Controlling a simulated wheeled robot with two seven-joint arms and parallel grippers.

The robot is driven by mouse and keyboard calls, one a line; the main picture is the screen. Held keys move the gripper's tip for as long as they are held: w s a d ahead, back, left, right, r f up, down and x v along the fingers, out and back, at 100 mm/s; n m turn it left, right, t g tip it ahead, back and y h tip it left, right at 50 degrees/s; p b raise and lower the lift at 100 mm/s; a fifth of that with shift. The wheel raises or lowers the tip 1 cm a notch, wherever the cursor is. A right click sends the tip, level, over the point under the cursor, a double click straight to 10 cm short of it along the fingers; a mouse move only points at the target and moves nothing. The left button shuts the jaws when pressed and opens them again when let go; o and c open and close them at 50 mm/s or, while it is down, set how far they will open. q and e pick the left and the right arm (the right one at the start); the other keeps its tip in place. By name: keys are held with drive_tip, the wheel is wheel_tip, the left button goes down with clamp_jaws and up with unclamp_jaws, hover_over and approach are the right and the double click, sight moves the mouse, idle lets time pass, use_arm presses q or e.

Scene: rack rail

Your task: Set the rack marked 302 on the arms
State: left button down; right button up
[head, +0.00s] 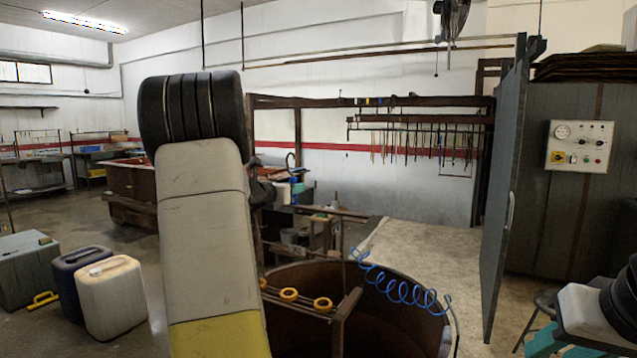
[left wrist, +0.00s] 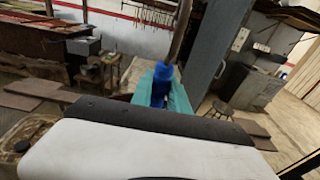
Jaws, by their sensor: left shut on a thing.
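In the left wrist view a dark rod (left wrist: 182,35) with a blue sleeve (left wrist: 161,85) stands in front of a teal part; the left gripper is shut on this rod. I cannot read a 302 mark anywhere, so I cannot tell whether the rod belongs to that rack. A frame with hanging hooks (head: 420,145) is at the back wall.
A round brown vat (head: 400,325) stands in front, with a bar carrying orange rings (head: 289,294) and a coiled blue hose (head: 405,290). A grey door (head: 500,200) stands at the right. Jerrycans (head: 112,297) stand at the left. Pale floor (head: 430,250) beyond the vat is clear.

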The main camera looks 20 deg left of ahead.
use_arm(q)
wheel_tip(320, 180, down, 15)
drive_tip(key=shift+r, duration=0.15)
idle(1.6)
drive_tip(key=shift+a, duration=0.1)
idle(0.3)
drive_tip(key=shift+w, duration=0.15)
wheel_tip(320, 180, down, 8)
drive_tip(key=shift+s, duration=0.2)
idle(1.4)
drive_tip(key=shift+f, duration=0.2)
idle(0.6)
drive_tip(key=c, duration=1.3)
unclamp_jaws()
drive_tip(key=shift+o, duration=0.6)
drive_tip(key=shift+s+f, duration=0.1)
drive_tip(key=shift+f, duration=0.05)
